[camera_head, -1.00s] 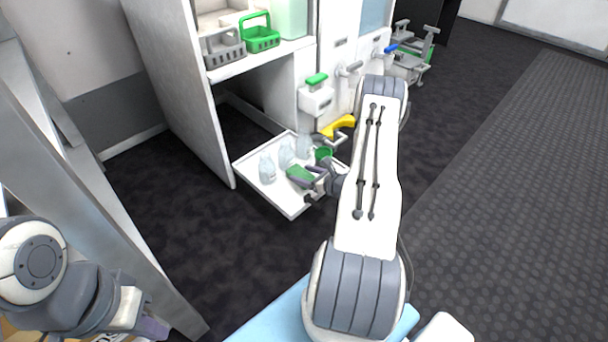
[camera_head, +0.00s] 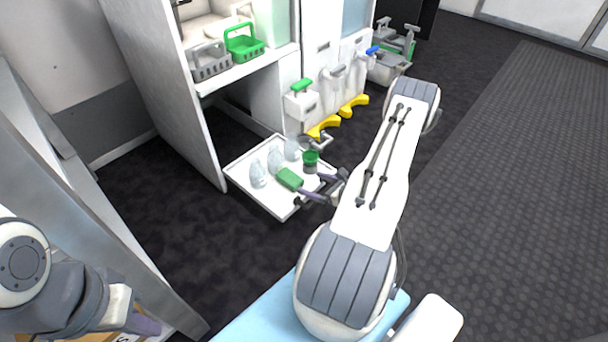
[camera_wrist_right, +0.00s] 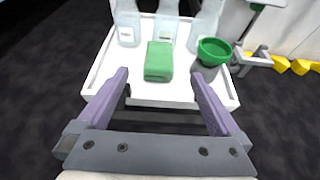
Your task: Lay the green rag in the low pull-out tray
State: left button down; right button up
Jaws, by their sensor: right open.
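The green rag (camera_head: 290,178) lies in the low white pull-out tray (camera_head: 245,189), near its front edge. In the right wrist view the rag (camera_wrist_right: 159,62) rests flat on the tray floor (camera_wrist_right: 112,86), in front of the bottles. My right gripper (camera_head: 326,186) is open and empty just outside the tray's front edge, apart from the rag. Its two purple fingers (camera_wrist_right: 160,88) are spread wide in the right wrist view. My left gripper (camera_head: 146,326) is at the lower left, far from the tray; its jaws are not clear.
Clear bottles (camera_head: 274,160) stand at the back of the tray, and a green-topped cup (camera_head: 310,160) stands at its right side. Yellow handles (camera_head: 354,105) stick out from the white cabinet beside it. Grey (camera_head: 210,62) and green (camera_head: 244,44) baskets sit on the shelf above.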

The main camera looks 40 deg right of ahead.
jog(key=shift+s+r, duration=0.25)
jog(key=shift+s, duration=0.4)
jog(key=w+a+r+n+g+y, duration=0.2)
jog(key=w+a+r+n+y, duration=0.25)
jog(key=a, duration=0.35)
jog(key=w+a+r+n+g+y, duration=0.1)
jog(key=w+a+r+n+y, duration=0.2)
jog(key=a+r+n, duration=0.3)
jog(key=s+a+r+n+g+y, duration=0.1)
jog(key=a+r+n+g, duration=0.25)
jog(key=a, duration=0.35)
jog(key=s+a+r+n+g+y, duration=0.2)
jog(key=a+r+n+g, duration=0.15)
jog(key=a, duration=0.45)
jog(key=s+a+r+n+g+h, duration=0.45)
jog(key=s+a+n+g, duration=0.25)
jog(key=s+a+n, duration=0.45)
jog(key=s+r+n+t+h, duration=0.3)
jog(key=s+r+n+h, duration=0.2)
jog(key=s+n, duration=0.4)
jog(key=shift+a+r+n+t+h, duration=0.3)
jog(key=shift+r+n+h, duration=0.15)
jog(key=shift+n, duration=1.85)
